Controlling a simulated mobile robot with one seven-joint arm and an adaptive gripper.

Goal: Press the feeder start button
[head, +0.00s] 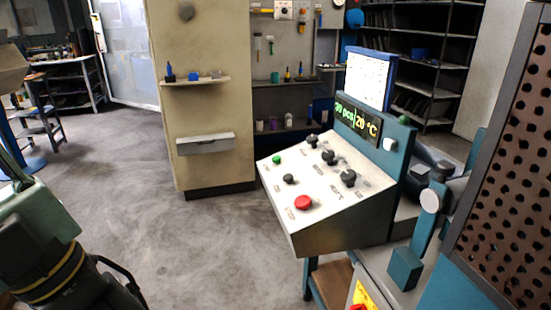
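A sloped white control panel (285,222) stands right of centre in the head view. A small green button (277,160) sits at its upper left. A black knob (289,179) is just below it, and a large red button (303,203) is near the lower front edge. Several more black knobs (348,178) are on the right part. The labels are too small to read, so I cannot tell which control is the feeder start button. My gripper does not show in this view.
A lit display (357,121) stands behind the panel, with a white sheet (368,78) above it. A blue lever mechanism (428,225) and a perforated guard (508,160) are at the right. A beige cabinet (208,115) stands behind. The floor (200,250) left of the panel is clear.

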